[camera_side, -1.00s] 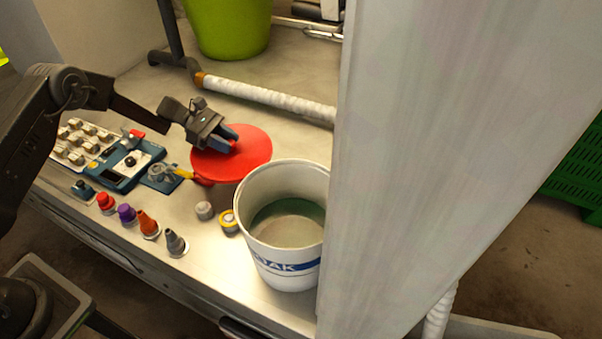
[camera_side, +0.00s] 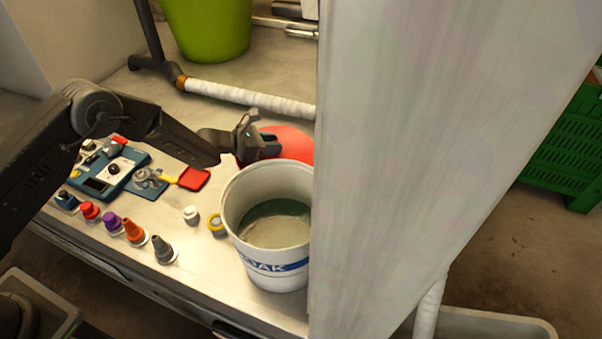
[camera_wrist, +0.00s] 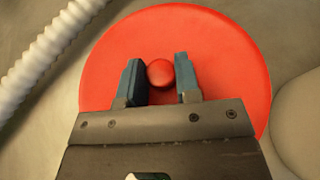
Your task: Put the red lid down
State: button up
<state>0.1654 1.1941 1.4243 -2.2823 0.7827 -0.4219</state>
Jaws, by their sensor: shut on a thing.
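The red lid (camera_side: 298,140) is a flat round disc with a round knob on top. In the side view it is behind the white bucket (camera_side: 283,282), and the pale post hides its right edge. My gripper (camera_side: 272,146) is above the lid, shut on its knob. In the wrist view the blue-grey fingers of my gripper (camera_wrist: 160,78) are on both sides of the knob, and the lid (camera_wrist: 225,65) spreads out around them. I cannot tell whether the lid's underside touches the bench. The bucket is open at the top.
The pale post (camera_side: 420,130) blocks the right. A white wrapped pipe (camera_side: 250,98) runs behind the lid. A red paddle (camera_side: 193,179), a blue device (camera_side: 108,172) and several coloured plugs (camera_side: 134,232) are on the bench (camera_side: 200,285) at the left.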

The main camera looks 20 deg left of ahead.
aim_at(300, 161)
jog(key=d+f, duration=0.1)
jog(key=d, duration=0.1)
jog(key=w+d+f, duration=0.1)
jog(key=d+f, duration=0.1)
jog(key=d, duration=0.1)
jog(key=d+f, duration=0.2)
jog(key=shift+w+d, duration=0.2)
jog(key=shift+d, duration=0.15)
jog(key=shift+f, duration=1.85)
jog(key=shift+f, duration=0.1)
jog(key=o, duration=1)
jog(key=shift+o, duration=0.2)
jog(key=v, duration=1.2)
